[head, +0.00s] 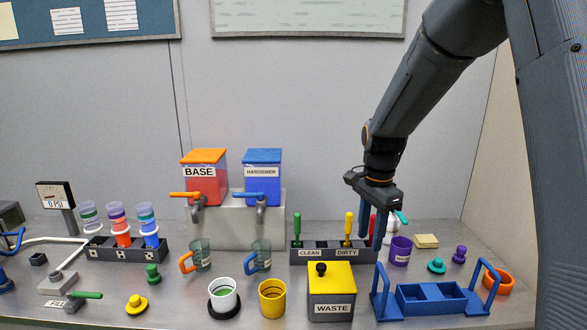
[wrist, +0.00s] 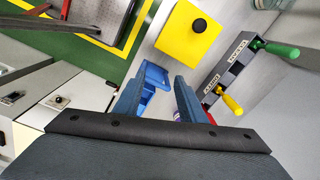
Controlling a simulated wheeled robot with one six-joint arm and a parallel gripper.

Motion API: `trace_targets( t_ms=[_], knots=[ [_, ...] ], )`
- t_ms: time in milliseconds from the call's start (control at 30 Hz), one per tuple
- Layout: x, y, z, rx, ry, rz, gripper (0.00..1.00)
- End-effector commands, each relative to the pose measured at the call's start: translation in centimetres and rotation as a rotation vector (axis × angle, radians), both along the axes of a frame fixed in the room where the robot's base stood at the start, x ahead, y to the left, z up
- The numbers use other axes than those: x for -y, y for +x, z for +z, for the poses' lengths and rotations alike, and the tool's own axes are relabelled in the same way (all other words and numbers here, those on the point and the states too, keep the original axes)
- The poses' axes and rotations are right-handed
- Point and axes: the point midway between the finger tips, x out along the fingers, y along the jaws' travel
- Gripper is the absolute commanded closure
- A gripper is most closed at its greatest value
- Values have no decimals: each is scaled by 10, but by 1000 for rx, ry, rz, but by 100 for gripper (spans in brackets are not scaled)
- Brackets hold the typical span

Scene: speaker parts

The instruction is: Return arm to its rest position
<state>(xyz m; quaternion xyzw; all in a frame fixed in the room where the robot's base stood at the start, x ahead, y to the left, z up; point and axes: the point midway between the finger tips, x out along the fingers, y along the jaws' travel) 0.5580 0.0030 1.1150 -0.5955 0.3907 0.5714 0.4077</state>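My gripper (head: 371,238) hangs pointing down at the right end of the dark CLEAN/DIRTY holder (head: 325,254). Its two blue fingers are apart, with nothing held between them. In the wrist view my gripper (wrist: 157,88) also shows spread fingers, with part of a blue carrier (wrist: 155,78) visible beyond the gap. The yellow-handled tool (head: 348,225) stands in the DIRTY side, just left of the fingers. The green-handled tool (head: 297,228) stands in the CLEAN side. My arm reaches down from the upper right.
The yellow-lidded WASTE box (head: 331,308) and blue carrier (head: 431,298) stand in front of my gripper. A purple cup (head: 400,251) is close on its right. BASE (head: 204,184) and HARDENER (head: 263,187) dispensers stand behind to the left. Space above the bench is open.

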Motion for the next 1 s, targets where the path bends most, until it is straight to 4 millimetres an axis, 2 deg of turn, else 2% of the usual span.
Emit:
trace_targets(
  t_ms=[300, 500, 600, 700, 867, 933, 1000],
  knots=[
    [1, -107, -74, 47, -45, 694, 63],
    [1, -165, -109, 68, -81, 1048, 63],
    [1, -180, -117, 73, -93, 1144, 63],
    [2, -187, -120, 76, -99, 1189, 63],
    [2, -188, -120, 75, -100, 1198, 63],
    [2, -188, -120, 75, -100, 1197, 69],
    [2, -188, -120, 75, -100, 1197, 69]
  ],
)
